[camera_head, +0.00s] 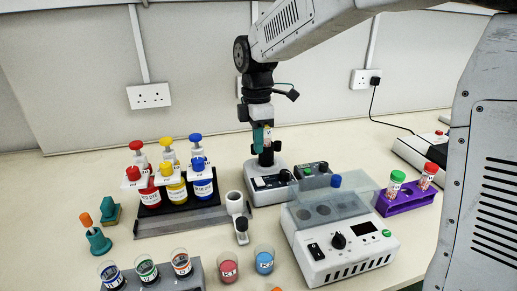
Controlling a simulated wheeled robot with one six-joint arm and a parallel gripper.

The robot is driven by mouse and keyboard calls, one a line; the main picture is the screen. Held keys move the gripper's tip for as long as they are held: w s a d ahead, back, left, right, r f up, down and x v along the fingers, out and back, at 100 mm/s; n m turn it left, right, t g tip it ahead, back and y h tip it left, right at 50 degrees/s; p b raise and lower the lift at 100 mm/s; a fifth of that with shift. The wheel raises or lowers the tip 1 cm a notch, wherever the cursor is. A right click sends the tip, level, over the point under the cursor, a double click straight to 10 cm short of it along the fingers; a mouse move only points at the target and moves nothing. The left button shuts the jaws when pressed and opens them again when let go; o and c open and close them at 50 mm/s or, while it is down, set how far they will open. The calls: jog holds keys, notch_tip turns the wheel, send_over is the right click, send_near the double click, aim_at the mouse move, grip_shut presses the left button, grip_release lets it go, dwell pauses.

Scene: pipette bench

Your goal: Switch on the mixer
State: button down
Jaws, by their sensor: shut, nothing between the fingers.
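A small grey device with a dark front panel (271,183) and an upright black part on top stands at mid-bench; it looks like the mixer. My gripper (262,143) points down over this device, with teal fingers shut and empty. The fingers cover part of the device's upper end, and I cannot tell whether they touch it. A small item with a yellowish top shows just beside the fingers. The device's switch and its setting are too small to make out.
A white box (345,258) with a clear lid, black knob and rocker switch stands in front to the right. Red, yellow and blue bottles (202,188) stand on a rack at left. A purple rack (407,199) holds capped tubes. Beakers (264,260) stand in front.

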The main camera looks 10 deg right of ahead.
notch_tip(320, 180, up, 6)
send_over(262, 183)
jog(key=w, duration=0.2)
jog(key=shift+a+f, duration=0.15)
jog(key=shift+f, duration=0.1)
jog(key=f, duration=0.4)
jog(key=s+f, duration=0.1)
jog(key=f, duration=0.8)
jog(key=shift+s+f, duration=0.35)
jog(key=shift+f, duration=0.05)
